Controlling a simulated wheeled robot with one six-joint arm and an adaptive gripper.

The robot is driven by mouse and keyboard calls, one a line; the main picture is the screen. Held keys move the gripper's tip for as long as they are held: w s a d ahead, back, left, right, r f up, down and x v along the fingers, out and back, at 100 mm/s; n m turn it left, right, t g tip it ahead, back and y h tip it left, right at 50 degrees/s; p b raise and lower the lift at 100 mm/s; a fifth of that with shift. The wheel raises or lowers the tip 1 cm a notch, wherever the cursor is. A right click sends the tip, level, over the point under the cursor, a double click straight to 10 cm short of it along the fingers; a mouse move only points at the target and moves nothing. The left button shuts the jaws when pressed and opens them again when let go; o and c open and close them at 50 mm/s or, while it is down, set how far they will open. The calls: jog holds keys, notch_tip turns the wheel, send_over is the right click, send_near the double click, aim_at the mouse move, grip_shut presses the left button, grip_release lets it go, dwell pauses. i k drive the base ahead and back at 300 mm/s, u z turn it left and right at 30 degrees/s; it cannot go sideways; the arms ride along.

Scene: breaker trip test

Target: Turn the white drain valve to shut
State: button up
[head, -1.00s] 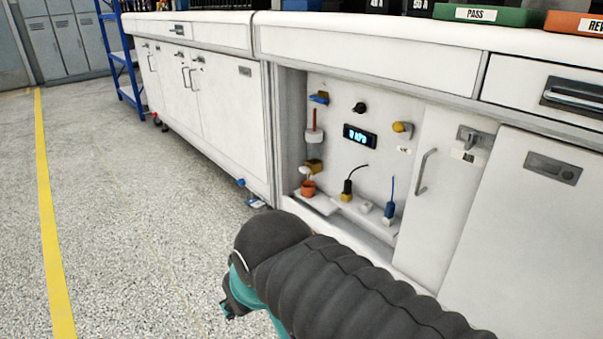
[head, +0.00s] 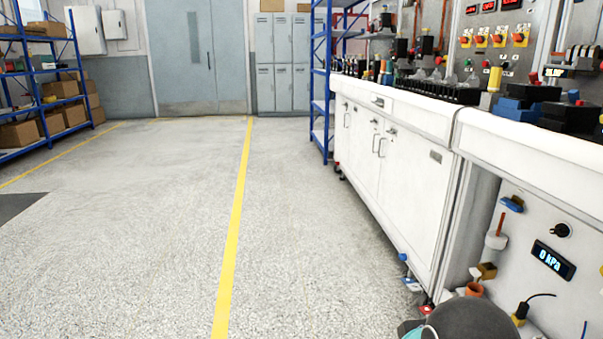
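The drain valve appears to be the small brass fitting (head: 487,270) with a white handle (head: 475,272) low on the left of the recessed white panel. An orange cup (head: 475,289) sits just below it. The handle is too small for me to tell its exact angle. Above are a blue-handled valve (head: 512,203) and a white cup-like part with a red stem (head: 497,235). A display (head: 553,260) reads 0 kPa. A dark rounded part of my arm shows at the bottom edge, in front of the panel's lower part.
The white bench (head: 400,175) runs along the right, with black and blue devices on top. A small blue-and-red item (head: 408,272) is by the cabinet foot. Open floor (head: 130,250) with a yellow line (head: 236,220) lies left. Blue shelves (head: 50,85) stand at the back left.

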aim_at(476, 273)
jog(key=k, duration=0.55)
jog(key=z, duration=0.55)
jog(key=i, duration=1)
jog(key=z, duration=0.5)
